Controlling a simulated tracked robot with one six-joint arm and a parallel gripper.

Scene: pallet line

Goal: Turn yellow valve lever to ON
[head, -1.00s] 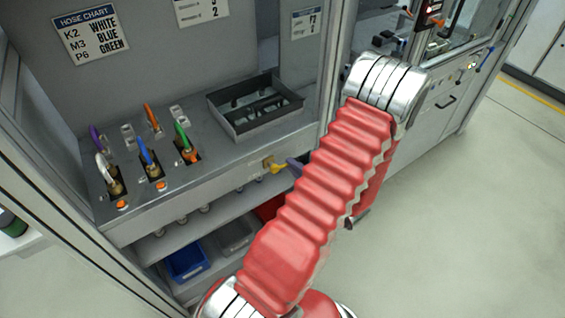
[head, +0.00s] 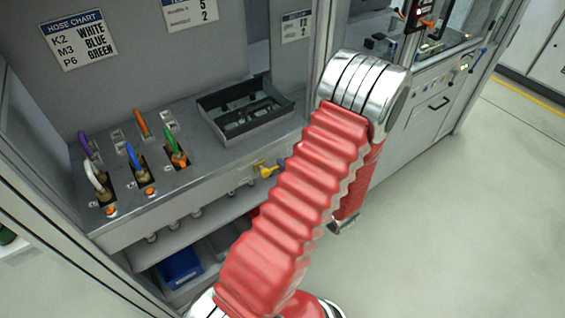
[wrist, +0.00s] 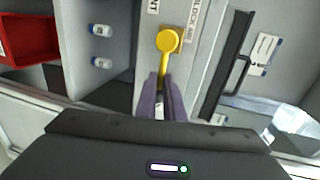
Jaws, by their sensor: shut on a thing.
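The yellow valve lever (wrist: 161,66) has a round hub at its top in the wrist view, and its handle points down and slightly left. My gripper (wrist: 162,95) has its purple fingers on either side of the handle's lower end, shut on it. In the head view the lever (head: 264,168) shows small on the front face of the grey bench, left of my red arm. The arm hides most of my gripper there. A label ending in "NT" and a label reading "BLOCK AIR" flank the hub in the wrist view; no ON mark is readable.
A red bin (wrist: 28,38) is at the far left. On the bench are a dark tray (head: 245,108) and several coloured hoses (head: 134,156). A blue bin (head: 180,267) sits below. The floor at right is clear.

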